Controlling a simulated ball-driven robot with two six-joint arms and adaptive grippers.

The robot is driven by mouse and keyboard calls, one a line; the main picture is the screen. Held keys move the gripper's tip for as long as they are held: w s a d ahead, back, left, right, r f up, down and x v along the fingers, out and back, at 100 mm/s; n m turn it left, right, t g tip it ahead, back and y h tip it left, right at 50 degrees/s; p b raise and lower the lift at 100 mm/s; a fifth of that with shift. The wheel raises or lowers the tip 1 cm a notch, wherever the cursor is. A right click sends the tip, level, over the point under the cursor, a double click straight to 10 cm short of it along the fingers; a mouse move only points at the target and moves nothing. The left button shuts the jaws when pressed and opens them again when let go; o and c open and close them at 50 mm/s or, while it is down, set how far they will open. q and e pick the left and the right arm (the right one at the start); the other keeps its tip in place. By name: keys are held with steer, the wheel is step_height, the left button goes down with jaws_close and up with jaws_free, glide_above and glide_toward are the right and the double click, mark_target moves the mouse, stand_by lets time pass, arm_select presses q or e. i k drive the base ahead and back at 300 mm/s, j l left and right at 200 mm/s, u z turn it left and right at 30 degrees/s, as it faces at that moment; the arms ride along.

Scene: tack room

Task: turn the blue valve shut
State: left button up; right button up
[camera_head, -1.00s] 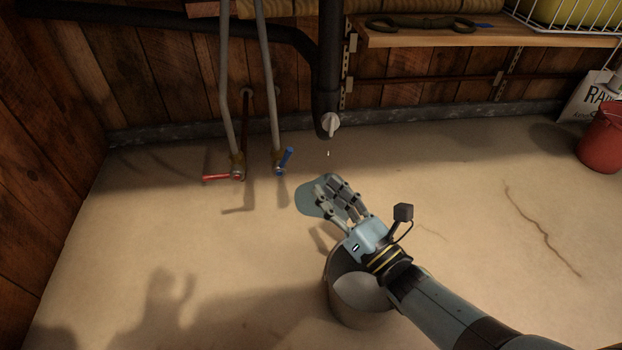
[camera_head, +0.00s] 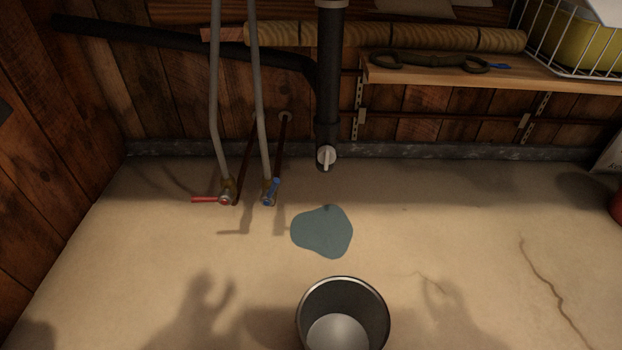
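The blue valve (camera_head: 272,190) sits at the lower end of the right one of two grey pipes. Its lever points up and slightly right, close to the line of the pipe. The red valve (camera_head: 210,199) is just left of it, on the other grey pipe, with its lever pointing left across the pipe. Neither of my grippers is in view. Arm-shaped shadows fall on the floor at the lower left and lower right. Nothing touches the blue valve.
A blue-grey puddle (camera_head: 323,231) lies right of the valves, with an open metal bucket (camera_head: 343,314) in front of it. A black drain pipe (camera_head: 328,80) with a pale cap (camera_head: 326,157) hangs above. A wooden shelf (camera_head: 500,77) is at right. The floor around the valves is clear.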

mark_target(267, 198)
steer(key=l+u, duration=0.8)
steer(key=u, duration=0.8)
